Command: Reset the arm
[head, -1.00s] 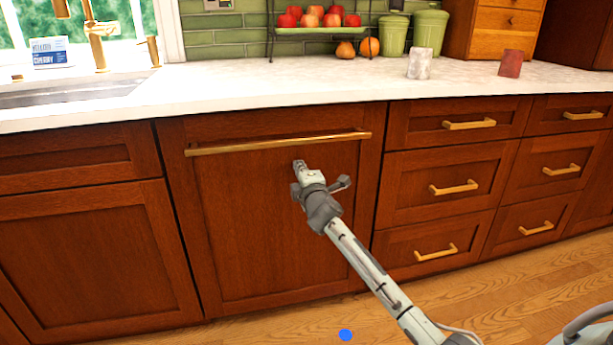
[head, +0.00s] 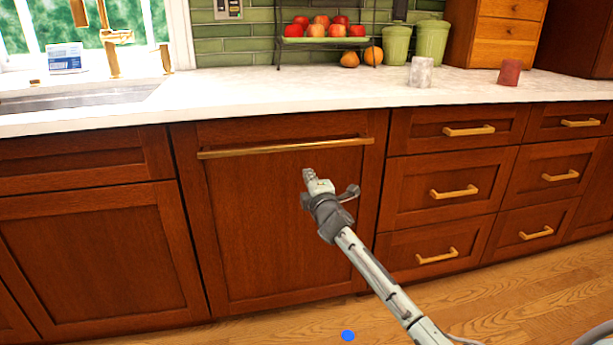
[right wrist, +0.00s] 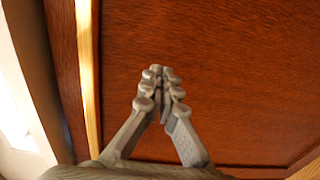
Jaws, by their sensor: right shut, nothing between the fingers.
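My right gripper (head: 309,175) is shut and empty in the head view. It is in front of the wooden dishwasher panel (head: 250,220), just below its long brass bar handle (head: 285,148). In the right wrist view the fingertips of the gripper (right wrist: 161,75) meet, with the wooden panel (right wrist: 220,70) behind them. The brass handle (right wrist: 90,80) runs along the left of that view, apart from the fingers. The panel is closed and flush with the cabinets. My left gripper is not in view.
The white counter (head: 260,88) runs above the cabinets. It bears a fruit rack (head: 322,40), green canisters (head: 432,42), a pale cup (head: 421,73) and a red cup (head: 509,73). Drawers with brass handles (head: 455,193) are at the right. Wooden floor (head: 490,290) lies in front.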

